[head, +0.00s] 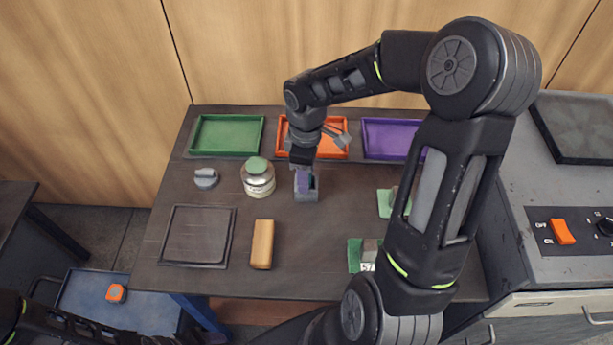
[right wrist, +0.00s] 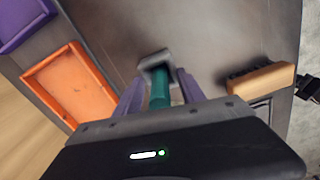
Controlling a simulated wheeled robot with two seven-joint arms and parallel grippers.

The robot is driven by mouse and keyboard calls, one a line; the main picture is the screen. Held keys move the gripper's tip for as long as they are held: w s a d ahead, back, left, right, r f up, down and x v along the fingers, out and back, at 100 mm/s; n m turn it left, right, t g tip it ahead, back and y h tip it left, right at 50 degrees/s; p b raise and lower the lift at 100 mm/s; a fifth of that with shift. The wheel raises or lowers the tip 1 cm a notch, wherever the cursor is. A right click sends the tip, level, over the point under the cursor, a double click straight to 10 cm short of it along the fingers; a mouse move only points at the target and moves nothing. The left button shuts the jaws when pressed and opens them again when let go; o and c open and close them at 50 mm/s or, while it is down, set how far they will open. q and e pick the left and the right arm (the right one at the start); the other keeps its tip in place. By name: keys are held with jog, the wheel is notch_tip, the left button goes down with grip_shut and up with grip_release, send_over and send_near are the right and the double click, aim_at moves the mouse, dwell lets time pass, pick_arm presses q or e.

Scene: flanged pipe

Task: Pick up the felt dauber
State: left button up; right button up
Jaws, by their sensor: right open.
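A green cylindrical handle (right wrist: 160,92), which looks like the felt dauber, shows in the right wrist view. Its far end is at a small grey holder (right wrist: 154,62). My right gripper (right wrist: 160,84) is open, with its purple fingers on either side of the handle; I cannot tell whether they touch it. In the head view my right gripper (head: 304,178) points down at the grey holder (head: 306,194), and the handle is hidden there. Part of my left arm shows at the lower left, but its gripper does not show.
Green (head: 226,151), orange (head: 340,124) and purple (head: 385,155) trays line the table's back. A jar with a green lid (head: 258,181) and a grey knob-like piece (head: 206,178) stand left of the holder. A wooden brush (head: 262,244) and dark square tray (head: 197,262) lie in front.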

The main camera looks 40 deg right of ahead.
jog(key=shift+c, duration=0.4)
grip_shut()
